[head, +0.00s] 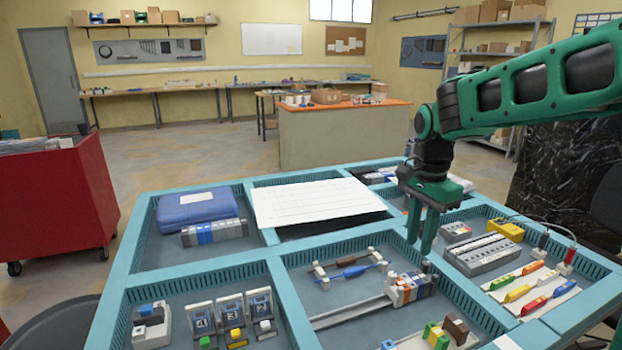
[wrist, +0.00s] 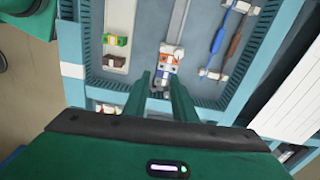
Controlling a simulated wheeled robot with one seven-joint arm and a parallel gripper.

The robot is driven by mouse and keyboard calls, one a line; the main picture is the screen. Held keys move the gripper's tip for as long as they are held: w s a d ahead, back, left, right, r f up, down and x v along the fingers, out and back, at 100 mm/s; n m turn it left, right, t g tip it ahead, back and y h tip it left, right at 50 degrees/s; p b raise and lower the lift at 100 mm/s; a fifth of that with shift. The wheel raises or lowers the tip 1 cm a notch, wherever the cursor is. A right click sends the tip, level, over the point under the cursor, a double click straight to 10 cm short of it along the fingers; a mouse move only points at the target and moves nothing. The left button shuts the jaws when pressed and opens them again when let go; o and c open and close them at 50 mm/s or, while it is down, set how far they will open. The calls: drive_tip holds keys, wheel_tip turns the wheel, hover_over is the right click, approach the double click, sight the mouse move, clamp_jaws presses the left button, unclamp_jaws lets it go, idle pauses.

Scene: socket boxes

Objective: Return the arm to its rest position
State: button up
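My green arm (head: 535,85) reaches in from the right in the head view, with its forearm raised and its wrist bent down. My gripper (head: 420,246) points down over the teal-edged, divided table. In the wrist view my gripper (wrist: 160,78) shows two green fingers with a gap between them, and I see nothing held. Beyond the fingertips is a grey, white, orange and blue terminal block row (wrist: 168,62) on a rail. The same row (head: 408,287) lies below and in front of the fingers in the head view.
Near the gripper are two screwdrivers (head: 350,271), a grey socket strip (head: 483,255), coloured connectors (head: 518,293) and numbered boxes (head: 230,312). A white sheet (head: 317,202) covers part of the back middle compartment. Teal dividers (head: 270,268) stand between compartments. The space above the table's left side is clear.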

drive_tip(key=s+d+f+n, duration=0.1)
drive_tip(key=s+d, duration=0.3)
drive_tip(key=s, duration=0.5)
drive_tip(key=s+d+f+n, duration=0.2)
drive_tip(key=s+d+n, duration=0.1)
drive_tip(key=s, duration=0.6)
drive_tip(key=s+d+f+n, duration=0.2)
drive_tip(key=s+d, duration=0.4)
drive_tip(key=s, duration=0.4)
drive_tip(key=shift+f+n, duration=0.2)
drive_tip(key=shift+n, duration=0.4)
drive_tip(key=shift+d, duration=0.1)
